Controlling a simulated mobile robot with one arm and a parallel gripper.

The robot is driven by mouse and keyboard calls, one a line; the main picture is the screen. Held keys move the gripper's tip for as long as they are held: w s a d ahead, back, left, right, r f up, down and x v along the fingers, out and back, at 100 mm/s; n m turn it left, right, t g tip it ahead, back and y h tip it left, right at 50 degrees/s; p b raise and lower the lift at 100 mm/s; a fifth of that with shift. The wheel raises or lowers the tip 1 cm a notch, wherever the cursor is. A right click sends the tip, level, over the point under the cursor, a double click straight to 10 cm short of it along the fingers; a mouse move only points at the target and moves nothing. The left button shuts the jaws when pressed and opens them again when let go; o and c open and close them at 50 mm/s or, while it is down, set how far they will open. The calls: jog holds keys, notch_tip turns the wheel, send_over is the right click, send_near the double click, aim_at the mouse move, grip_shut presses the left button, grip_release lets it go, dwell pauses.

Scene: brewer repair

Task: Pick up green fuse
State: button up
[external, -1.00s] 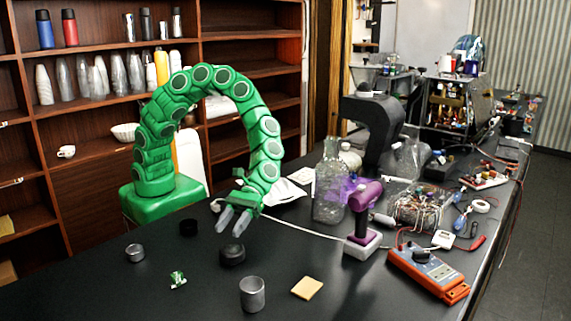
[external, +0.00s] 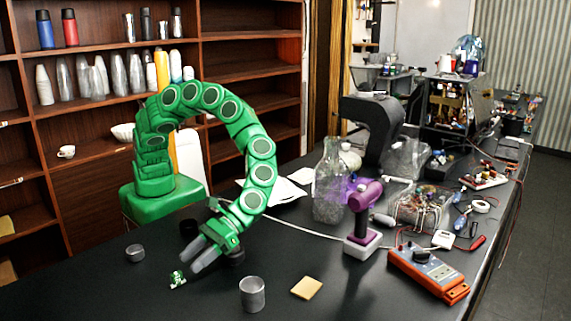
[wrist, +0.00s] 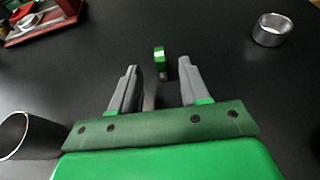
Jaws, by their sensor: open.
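The green fuse (external: 177,279) is a small green and white piece lying on the black table, near the front left in the external view. In the wrist view the green fuse (wrist: 159,57) shows near the top centre, just beyond my fingertips and between their lines. My gripper (external: 185,263) is on the green arm, pointing down and left, with its grey fingers close to the fuse. In the wrist view my gripper (wrist: 157,67) is open, with nothing held between the fingers. Whether a fingertip touches the fuse is not clear.
A metal ring (external: 135,253) lies left of the fuse. A metal cup (external: 252,294) and a yellow pad (external: 306,288) are to the right. A dark round piece (external: 236,257) is partly behind my gripper. An orange meter (external: 428,272) is farther right. The table's front left is clear.

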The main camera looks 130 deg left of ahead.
aim_at(180, 271)
jog(key=shift+x, duration=3.1)
grip_shut()
